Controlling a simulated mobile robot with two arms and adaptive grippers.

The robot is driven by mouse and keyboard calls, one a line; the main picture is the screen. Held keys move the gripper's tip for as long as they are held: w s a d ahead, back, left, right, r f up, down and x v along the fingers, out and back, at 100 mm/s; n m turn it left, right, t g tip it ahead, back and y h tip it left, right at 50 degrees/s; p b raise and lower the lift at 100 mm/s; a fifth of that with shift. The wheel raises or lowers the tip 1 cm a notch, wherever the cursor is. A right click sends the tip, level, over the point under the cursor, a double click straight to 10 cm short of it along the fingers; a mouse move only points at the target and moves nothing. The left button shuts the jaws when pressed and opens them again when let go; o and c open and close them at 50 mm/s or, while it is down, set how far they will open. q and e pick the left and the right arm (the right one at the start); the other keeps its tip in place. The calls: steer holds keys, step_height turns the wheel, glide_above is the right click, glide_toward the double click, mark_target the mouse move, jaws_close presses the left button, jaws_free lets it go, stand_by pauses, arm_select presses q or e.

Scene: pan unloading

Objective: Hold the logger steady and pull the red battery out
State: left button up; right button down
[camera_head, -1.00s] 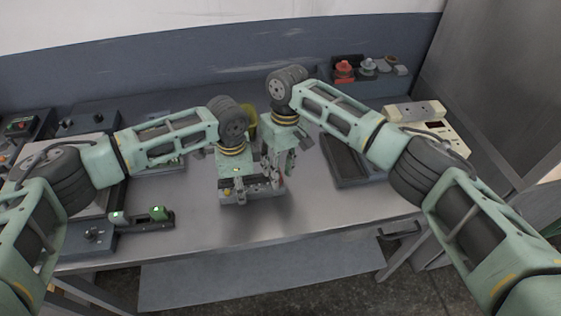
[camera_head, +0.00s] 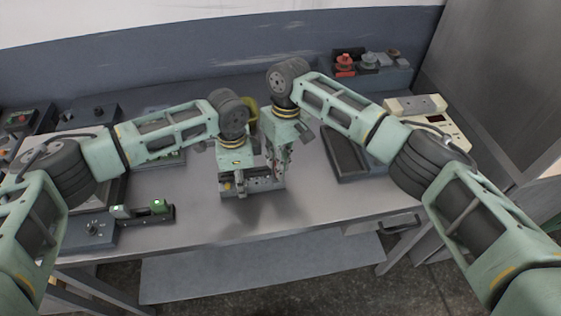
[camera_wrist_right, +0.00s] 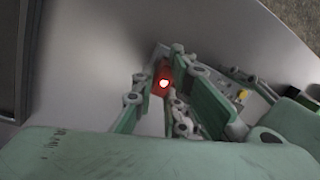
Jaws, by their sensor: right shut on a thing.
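The logger (camera_head: 262,184) is a grey box on the bench, under both grippers. Its side with a yellow button (camera_wrist_right: 241,94) shows in the right wrist view. My left gripper (camera_head: 240,187) points down at the logger's left part; its fingers are too small and covered to tell how far they are closed. My right gripper (camera_head: 279,170) is over the logger's right end, shut on the red battery (camera_wrist_right: 163,81), which shows between its fingertips with a bright spot on it. I cannot tell whether the battery's lower end is clear of the logger.
A dark tray (camera_head: 345,156) lies right of the logger. A charger-like dock (camera_head: 140,216) with green-lit cells sits to the left. A beige device (camera_head: 425,120) and a rack with red and grey knobs (camera_head: 368,66) stand behind right. The bench front is clear.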

steer(key=shift+a+r, duration=0.1)
steer(key=shift+r, duration=0.6)
stand_by(0.5)
steer(key=shift+r, duration=0.5)
steer(key=shift+d+r, duration=0.2)
steer(key=shift+r, duration=1.6)
arm_select(q)
steer(key=o, duration=1.5)
